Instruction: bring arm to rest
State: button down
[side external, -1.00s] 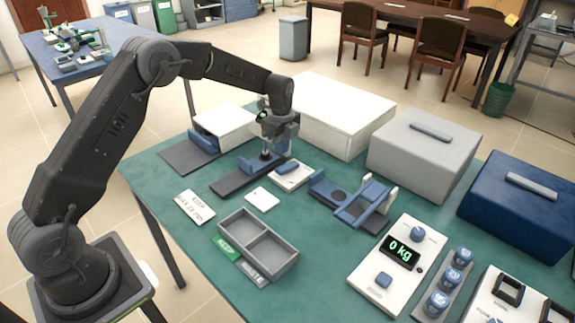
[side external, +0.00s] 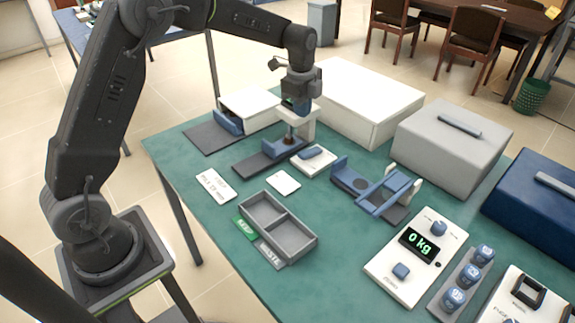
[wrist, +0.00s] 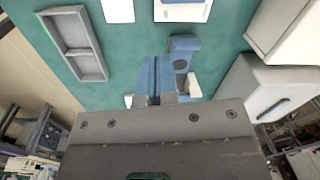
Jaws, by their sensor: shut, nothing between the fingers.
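My gripper (side external: 297,110) hangs pointing down at the end of my raised arm, above a small blue and white fixture (side external: 285,148) on a dark base. Its fingers are shut with nothing between them. I see a gap under the fingertips in neither view clearly, so I cannot tell the exact height.
A divided grey tray (side external: 279,228), a blue cradle (side external: 372,192) and a scale reading 0 kg (side external: 400,285) stand on the green table (side external: 220,215). White, grey (side external: 452,145) and blue (side external: 535,205) boxes line the far side. Open air lies above the tray.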

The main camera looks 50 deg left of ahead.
jog(key=s+d+r+n+t, duration=0.2)
jog(key=s+d+r+n, duration=0.15)
jog(key=s+r, duration=0.55)
jog(key=s+d+n+t, duration=0.1)
jog(key=s+n, duration=0.5)
jog(key=s, duration=0.5)
jog(key=s+d+r+n+t, duration=0.1)
jog(key=s+d+n, duration=0.1)
jog(key=s+n, duration=0.4)
jog(key=s, duration=0.5)
jog(key=shift+d+r+t, duration=0.15)
jog(key=shift+d+t, duration=0.1)
jog(key=shift+t, duration=0.15)
jog(key=w+a+g, duration=0.2)
jog(key=w+a, duration=0.1)
jog(key=w, duration=1.4)
jog(key=w+a+f, duration=0.2)
jog(key=w+f, duration=0.3)
jog(key=w, duration=0.2)
jog(key=w+a+f+g, duration=0.1)
jog(key=w+a+f, duration=0.2)
jog(key=w+f, duration=0.3)
jog(key=shift+w, duration=1.1)
